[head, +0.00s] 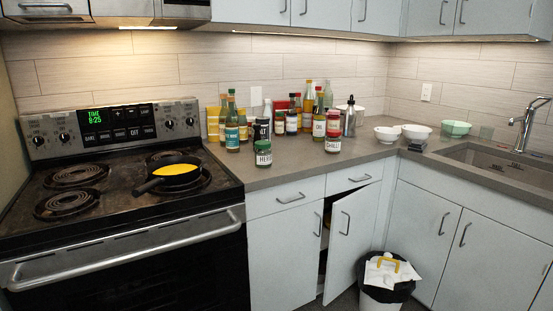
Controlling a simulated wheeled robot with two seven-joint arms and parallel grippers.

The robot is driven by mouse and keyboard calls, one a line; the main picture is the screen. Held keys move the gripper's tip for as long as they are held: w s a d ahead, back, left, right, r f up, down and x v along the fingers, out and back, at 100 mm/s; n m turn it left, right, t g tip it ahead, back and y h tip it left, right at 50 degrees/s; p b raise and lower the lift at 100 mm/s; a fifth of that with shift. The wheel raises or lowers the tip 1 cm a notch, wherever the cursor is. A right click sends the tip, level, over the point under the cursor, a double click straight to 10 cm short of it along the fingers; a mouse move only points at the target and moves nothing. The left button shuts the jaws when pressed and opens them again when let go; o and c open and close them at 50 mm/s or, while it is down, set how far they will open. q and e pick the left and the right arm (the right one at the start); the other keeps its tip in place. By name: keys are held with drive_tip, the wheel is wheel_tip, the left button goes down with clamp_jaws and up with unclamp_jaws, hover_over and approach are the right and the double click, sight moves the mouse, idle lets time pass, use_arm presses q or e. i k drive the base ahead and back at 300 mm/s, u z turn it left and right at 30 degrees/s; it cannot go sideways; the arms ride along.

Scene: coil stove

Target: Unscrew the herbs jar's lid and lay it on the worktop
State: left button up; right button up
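The herbs jar (263,154) stands upright near the front edge of the grey worktop (292,167), just right of the stove. It has a white label reading "HERBS" in part and a green lid (262,144) that sits on its top. Neither my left gripper nor my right gripper shows in the head view.
A chilli jar (333,143) and several bottles and jars crowd behind and right of the herbs jar. A black pan (172,172) with yellow contents sits on the coil stove (110,190). A cabinet door (350,237) hangs open below the worktop, beside a bin (386,290).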

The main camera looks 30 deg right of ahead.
sight(263, 158)
drive_tip(key=z, duration=0.35)
drive_tip(key=k, duration=0.5)
drive_tip(key=z, duration=1.45)
drive_tip(key=i, duration=1.4)
drive_tip(key=u, duration=0.45)
drive_tip(key=i, duration=1)
drive_tip(key=u, duration=1.45)
drive_tip(key=i, duration=0.2)
